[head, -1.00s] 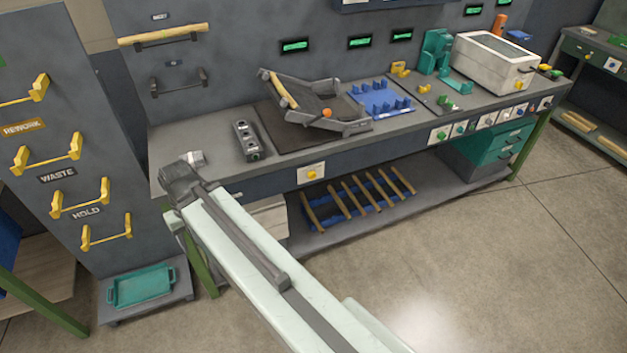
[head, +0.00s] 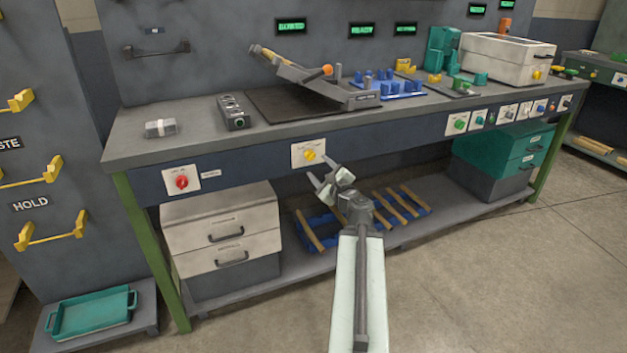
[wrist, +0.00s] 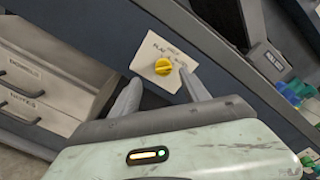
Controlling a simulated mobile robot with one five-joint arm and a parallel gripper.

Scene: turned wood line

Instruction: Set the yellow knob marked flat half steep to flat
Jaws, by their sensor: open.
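The yellow knob (head: 310,155) sits on a white plate (head: 298,163) on the dark front rail of the workbench. In the wrist view the yellow knob (wrist: 162,67) has a ridged grip, and the plate's lettering around it is partly legible; I cannot tell which mark it points to. My gripper (head: 323,180) is open and empty, just below and in front of the plate. In the wrist view its two fingers (wrist: 158,90) point toward the plate, one on either side below the knob, apart from it as far as I can tell.
A red knob (head: 182,182) is on another plate to the left. Green and other controls (head: 460,124) line the rail at right. Drawers (head: 226,230) and a slatted blue rack (head: 290,222) are below the bench. The bench top holds a tilted fixture (head: 322,88).

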